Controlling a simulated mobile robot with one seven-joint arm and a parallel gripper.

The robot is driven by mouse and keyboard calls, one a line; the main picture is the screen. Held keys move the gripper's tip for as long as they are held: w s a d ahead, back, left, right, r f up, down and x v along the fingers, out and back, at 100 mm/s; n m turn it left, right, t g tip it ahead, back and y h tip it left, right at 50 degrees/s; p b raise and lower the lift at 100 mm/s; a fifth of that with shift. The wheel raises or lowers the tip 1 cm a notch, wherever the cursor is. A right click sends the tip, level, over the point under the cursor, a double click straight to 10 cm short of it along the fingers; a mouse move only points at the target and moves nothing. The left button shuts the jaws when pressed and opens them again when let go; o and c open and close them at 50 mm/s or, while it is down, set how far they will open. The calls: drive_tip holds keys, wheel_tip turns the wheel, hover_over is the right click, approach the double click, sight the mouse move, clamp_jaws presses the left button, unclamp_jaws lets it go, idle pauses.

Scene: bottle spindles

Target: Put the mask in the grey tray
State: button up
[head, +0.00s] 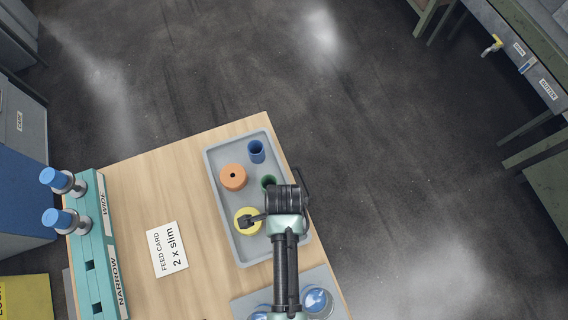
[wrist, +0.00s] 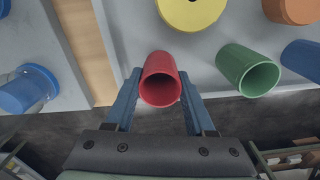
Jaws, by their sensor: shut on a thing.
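I see no mask in either view. The grey tray (head: 219,204) lies on the wooden table, holding a blue cup (head: 256,151), an orange ring-like piece (head: 233,177), a green cup (head: 268,182) and a yellow round piece (head: 248,220). My gripper (wrist: 160,74) is shut on a red cup (wrist: 160,88), whose open end faces the wrist camera. The red cup is near the tray's edge in the wrist view; I cannot tell whether it touches the tray. In the head view my arm hides it.
A teal rack (head: 96,235) marked WIDE and NARROW stands at the table's left, with blue-topped spindles. A feed card (head: 167,249) reading "2 x slim" lies between rack and tray. A second grey tray (head: 243,306) with blue round things is at the bottom.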

drive_tip(key=shift+f, duration=0.15)
drive_tip(key=o, duration=1.3)
